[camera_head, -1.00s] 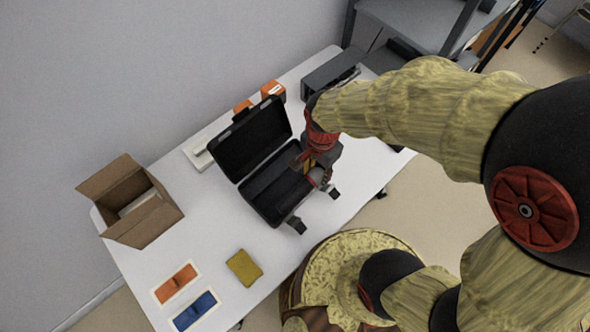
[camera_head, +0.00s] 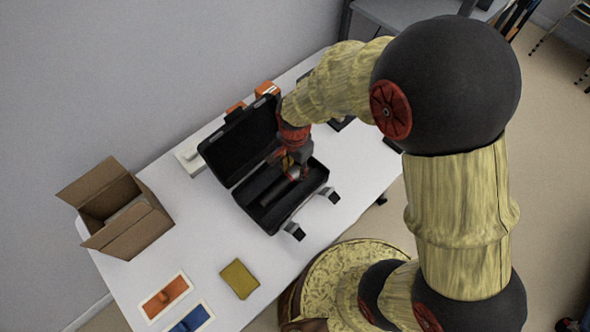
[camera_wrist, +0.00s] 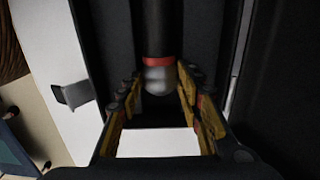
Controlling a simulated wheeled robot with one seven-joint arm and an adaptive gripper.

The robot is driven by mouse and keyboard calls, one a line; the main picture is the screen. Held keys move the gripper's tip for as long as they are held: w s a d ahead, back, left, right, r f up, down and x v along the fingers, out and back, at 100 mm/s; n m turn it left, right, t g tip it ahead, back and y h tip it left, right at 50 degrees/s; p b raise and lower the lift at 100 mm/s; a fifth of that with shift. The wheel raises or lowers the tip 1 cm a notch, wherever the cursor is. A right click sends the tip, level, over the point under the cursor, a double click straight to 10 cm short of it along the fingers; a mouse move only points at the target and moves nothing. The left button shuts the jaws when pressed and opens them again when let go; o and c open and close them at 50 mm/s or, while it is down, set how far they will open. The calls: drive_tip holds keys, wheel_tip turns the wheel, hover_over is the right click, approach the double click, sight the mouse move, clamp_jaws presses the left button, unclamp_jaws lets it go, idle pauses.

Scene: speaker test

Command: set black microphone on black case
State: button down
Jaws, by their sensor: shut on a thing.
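The black case (camera_head: 262,219) lies open on the white table, its lid (camera_head: 240,142) raised at the back left. My gripper (camera_wrist: 160,72) is over the case's base, its fingers on both sides of the black microphone. The microphone (camera_wrist: 158,30) has a black handle, a red ring and a grey head (camera_wrist: 160,79); the head lies between the fingers. In the head view my gripper (camera_head: 297,170) covers part of the microphone, and its dark handle is hard to tell from the case interior. I cannot tell whether the microphone touches the case floor.
An open cardboard box (camera_head: 128,215) stands on the table's left. A yellow pad (camera_head: 239,279), an orange piece (camera_head: 166,297) and a blue piece (camera_head: 190,321) lie near the front. Orange items (camera_head: 266,89) are behind the lid.

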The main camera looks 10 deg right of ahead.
drive_tip(key=shift+r, duration=0.1)
drive_tip(key=shift+f, duration=0.25)
drive_tip(key=c, duration=1.2)
unclamp_jaws()
drive_tip(key=shift+f, duration=0.2)
drive_tip(key=shift+r, duration=0.1)
